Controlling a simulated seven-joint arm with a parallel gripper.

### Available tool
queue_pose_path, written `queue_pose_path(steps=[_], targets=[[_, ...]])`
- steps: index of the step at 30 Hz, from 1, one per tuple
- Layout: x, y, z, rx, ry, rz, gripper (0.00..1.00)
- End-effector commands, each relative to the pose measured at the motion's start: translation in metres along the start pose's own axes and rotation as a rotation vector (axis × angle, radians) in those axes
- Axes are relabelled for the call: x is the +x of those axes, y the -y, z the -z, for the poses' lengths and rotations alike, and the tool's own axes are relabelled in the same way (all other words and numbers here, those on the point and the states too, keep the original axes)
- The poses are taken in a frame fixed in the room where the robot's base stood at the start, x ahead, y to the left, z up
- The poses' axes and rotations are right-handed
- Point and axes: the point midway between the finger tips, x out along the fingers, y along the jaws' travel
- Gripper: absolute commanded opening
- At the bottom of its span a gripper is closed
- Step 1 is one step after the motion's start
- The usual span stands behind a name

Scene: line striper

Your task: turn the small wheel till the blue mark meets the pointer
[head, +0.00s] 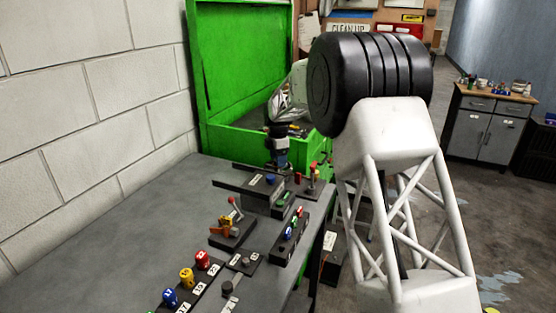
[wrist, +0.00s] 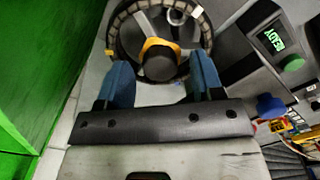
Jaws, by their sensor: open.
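In the wrist view the small wheel (wrist: 117,38) is a dark rim with pale marks along it and light spokes. At its middle is a dark round hub (wrist: 160,66) with a yellow-orange collar. My gripper (wrist: 160,68) is open, its two blue fingers over the near part of the wheel, one on each side of the hub. I cannot tell whether they touch anything. In the head view my gripper (head: 281,160) is at the far end of the bench, and the wheel cannot be made out there.
A box with a green READY display (wrist: 275,39) and a green knob (wrist: 291,63) stands right of the wheel. A green cabinet (head: 243,60) is behind the bench (head: 120,235). Several small fixtures, including a red-handled lever (head: 235,207), line the bench's right side; its left is clear.

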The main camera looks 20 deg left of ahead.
Motion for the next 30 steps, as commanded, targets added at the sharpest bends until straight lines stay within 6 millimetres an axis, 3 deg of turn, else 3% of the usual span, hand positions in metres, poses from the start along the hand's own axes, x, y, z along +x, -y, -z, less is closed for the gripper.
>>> queue_pose_path(steps=[12, 22, 30], targets=[[0.0059, 0.0002, 0.0, 0.0, 0.0, 0.0, 0.61], [0.0058, 0.0001, 0.0, 0.0, 0.0, 0.0, 0.12], [0.006, 0.0002, 0.0, 0.016, 0.0, 0.0, 0.12]])
